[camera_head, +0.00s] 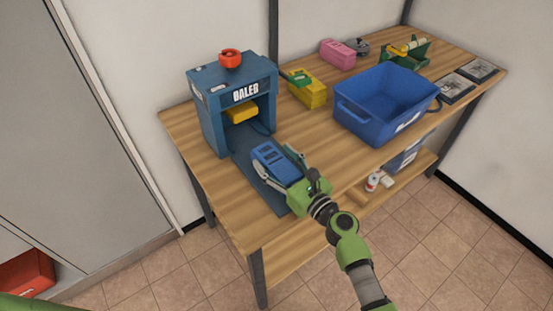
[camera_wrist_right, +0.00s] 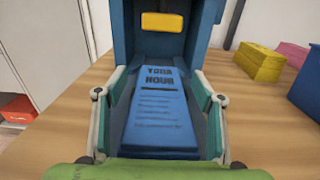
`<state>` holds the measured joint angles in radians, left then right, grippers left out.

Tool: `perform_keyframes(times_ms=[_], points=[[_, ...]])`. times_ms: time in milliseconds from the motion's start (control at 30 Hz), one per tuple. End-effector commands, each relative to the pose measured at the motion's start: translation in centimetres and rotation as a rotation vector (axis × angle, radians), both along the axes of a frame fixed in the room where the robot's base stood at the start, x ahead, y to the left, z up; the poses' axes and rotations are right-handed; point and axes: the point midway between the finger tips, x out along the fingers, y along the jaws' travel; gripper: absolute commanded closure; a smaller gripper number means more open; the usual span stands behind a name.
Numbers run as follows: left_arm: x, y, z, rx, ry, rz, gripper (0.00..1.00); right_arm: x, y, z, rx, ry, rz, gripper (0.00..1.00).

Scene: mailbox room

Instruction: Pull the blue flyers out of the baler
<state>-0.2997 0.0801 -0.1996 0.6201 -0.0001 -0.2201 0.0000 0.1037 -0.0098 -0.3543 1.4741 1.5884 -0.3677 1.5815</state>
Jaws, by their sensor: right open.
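The blue baler (camera_head: 207,120) stands at the left end of the wooden table, with a yellow part (camera_head: 241,113) inside its opening and a red knob (camera_head: 230,57) on top. The blue flyers (camera_head: 275,163) lie as a flat stack on the baler's dark blue tray (camera_head: 243,160), outside the opening. In the right wrist view the flyers (camera_wrist_right: 158,110) show printed text on top. My right gripper (camera_head: 274,158) is open, with one finger on each side of the stack. I cannot tell whether either finger touches it. My left gripper is not in view.
A blue bin (camera_head: 370,125) stands to the right on the table (camera_head: 330,165). A green holder (camera_head: 407,62) and dark flat pieces (camera_head: 455,88) lie farther right. Tiled floor is clear in front.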

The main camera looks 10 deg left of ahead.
Motion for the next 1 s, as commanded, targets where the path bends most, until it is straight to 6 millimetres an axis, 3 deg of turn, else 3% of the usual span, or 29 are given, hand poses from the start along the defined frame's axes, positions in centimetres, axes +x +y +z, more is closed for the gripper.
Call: perform_keyframes(times_ms=[367,800,1000], points=[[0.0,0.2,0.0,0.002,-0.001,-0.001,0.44,-0.4,-0.4,-0.1,-0.001,0.0,-0.001,0.38],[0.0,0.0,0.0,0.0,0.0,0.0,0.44,-6.8,-5.9,-0.1,-0.001,0.002,0.0,0.38],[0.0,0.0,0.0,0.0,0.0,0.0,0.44,-8.6,-7.5,-0.1,-0.001,0.001,0.0,0.38]])
